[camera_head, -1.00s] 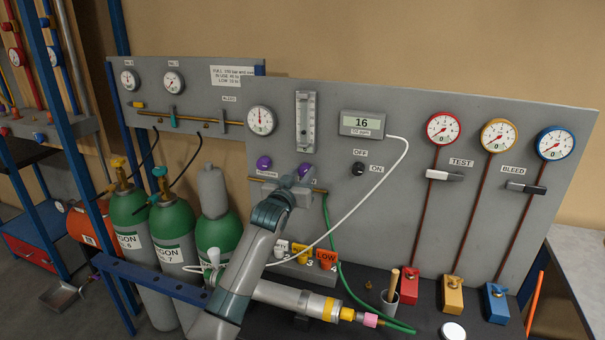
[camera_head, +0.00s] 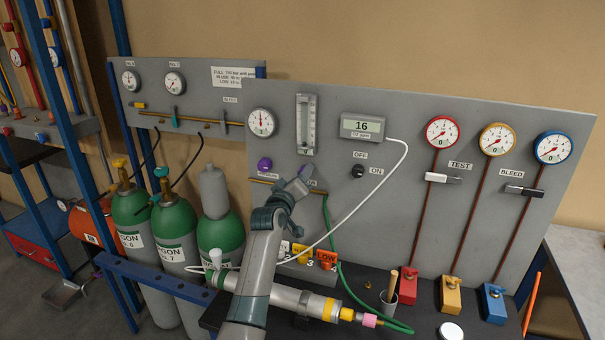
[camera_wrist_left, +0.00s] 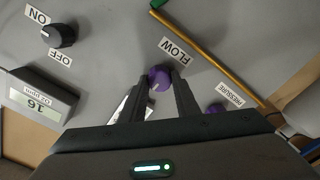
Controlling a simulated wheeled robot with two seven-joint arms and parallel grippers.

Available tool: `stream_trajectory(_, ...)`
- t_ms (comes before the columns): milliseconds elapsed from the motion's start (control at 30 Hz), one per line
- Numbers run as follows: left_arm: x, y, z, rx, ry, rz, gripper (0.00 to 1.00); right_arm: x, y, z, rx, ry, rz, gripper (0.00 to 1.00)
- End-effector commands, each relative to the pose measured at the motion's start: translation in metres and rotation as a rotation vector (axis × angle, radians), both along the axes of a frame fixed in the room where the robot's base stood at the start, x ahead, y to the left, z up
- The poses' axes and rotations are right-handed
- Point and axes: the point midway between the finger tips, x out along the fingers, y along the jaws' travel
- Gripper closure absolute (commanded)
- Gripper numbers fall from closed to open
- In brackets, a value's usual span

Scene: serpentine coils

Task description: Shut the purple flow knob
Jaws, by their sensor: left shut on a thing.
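The purple flow knob (camera_wrist_left: 159,78) sits beside the FLOW label on the grey panel. In the left wrist view it is between my left fingertips, which are closed against its sides. A pale mark shows on its face. In the head view my left gripper (camera_head: 303,184) reaches the panel from below and mostly hides this knob. A second purple knob (camera_head: 264,164), by the PRESSURE label, is to the left of it; it also shows in the left wrist view (camera_wrist_left: 215,108). My right gripper is not in view.
A flow tube (camera_head: 306,124) stands above the gripper. A black OFF/ON knob (camera_head: 358,171) and a display reading 16 (camera_head: 362,127) are to the right. A brass rod, a green hose and a white cable (camera_head: 397,160) run near the arm. Green cylinders (camera_head: 177,237) stand left.

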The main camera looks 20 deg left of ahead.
Motion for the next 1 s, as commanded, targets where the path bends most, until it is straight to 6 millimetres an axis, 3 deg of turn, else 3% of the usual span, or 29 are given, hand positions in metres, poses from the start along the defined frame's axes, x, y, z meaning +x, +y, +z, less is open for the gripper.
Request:
stream_trajectory(667, 0.0, 0.0001, -0.0002, -0.088, 0.003, 0.0, 0.94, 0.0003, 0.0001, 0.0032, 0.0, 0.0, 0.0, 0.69)
stream_trajectory(700, 0.0, 0.0001, -0.0002, -0.087, 0.003, 0.0, 0.62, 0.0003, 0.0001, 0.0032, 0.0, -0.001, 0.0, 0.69)
stream_trajectory(733, 0.0, 0.0002, -0.0002, -0.087, 0.003, 0.0, 0.55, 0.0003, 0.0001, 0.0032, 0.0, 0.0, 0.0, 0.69)
stream_trajectory(1000, 0.0, 0.0003, -0.0001, -0.086, 0.003, 0.0, 0.53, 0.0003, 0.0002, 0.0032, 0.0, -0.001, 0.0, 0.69)
